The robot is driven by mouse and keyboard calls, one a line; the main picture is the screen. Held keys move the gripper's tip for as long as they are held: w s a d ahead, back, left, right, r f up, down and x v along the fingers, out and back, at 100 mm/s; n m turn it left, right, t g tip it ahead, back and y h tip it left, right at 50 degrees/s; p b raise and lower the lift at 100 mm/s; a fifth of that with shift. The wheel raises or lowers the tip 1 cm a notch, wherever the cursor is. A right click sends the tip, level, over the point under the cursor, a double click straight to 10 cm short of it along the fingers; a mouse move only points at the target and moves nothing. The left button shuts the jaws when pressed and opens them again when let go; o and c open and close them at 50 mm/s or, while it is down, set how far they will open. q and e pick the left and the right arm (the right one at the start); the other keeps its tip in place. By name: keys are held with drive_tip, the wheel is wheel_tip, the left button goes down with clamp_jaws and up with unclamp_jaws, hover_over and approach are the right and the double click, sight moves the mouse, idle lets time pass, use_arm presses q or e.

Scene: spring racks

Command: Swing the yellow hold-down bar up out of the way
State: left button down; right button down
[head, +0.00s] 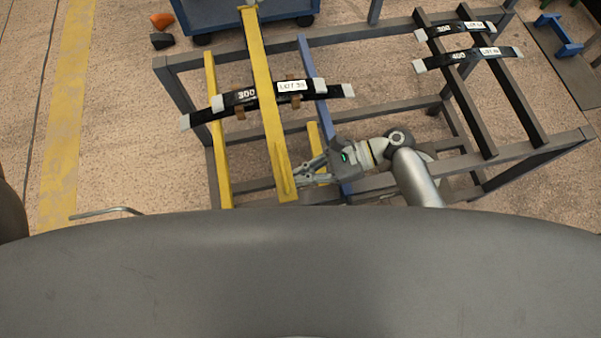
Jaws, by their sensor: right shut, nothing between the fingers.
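The yellow hold-down bar (266,105) lies lengthwise over the left part of the rack, passing above a dark leaf spring (320,88) marked 300 with a white label. Its near end is beside my right gripper (304,176). The gripper comes from the right, its fingers shut and empty next to the bar's near end; I cannot tell whether they touch it. My left gripper is not in the view.
The grey rack frame (370,113) extends right, carrying two more springs (455,31) on dark rails. A yellow rail (217,140) and a blue rail (314,90) flank the bar. A blue cart (235,14) stands behind. Floor at left is open.

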wheel_tip(320, 180, up, 3)
drive_tip(key=shift+r, duration=0.1)
idle(0.3)
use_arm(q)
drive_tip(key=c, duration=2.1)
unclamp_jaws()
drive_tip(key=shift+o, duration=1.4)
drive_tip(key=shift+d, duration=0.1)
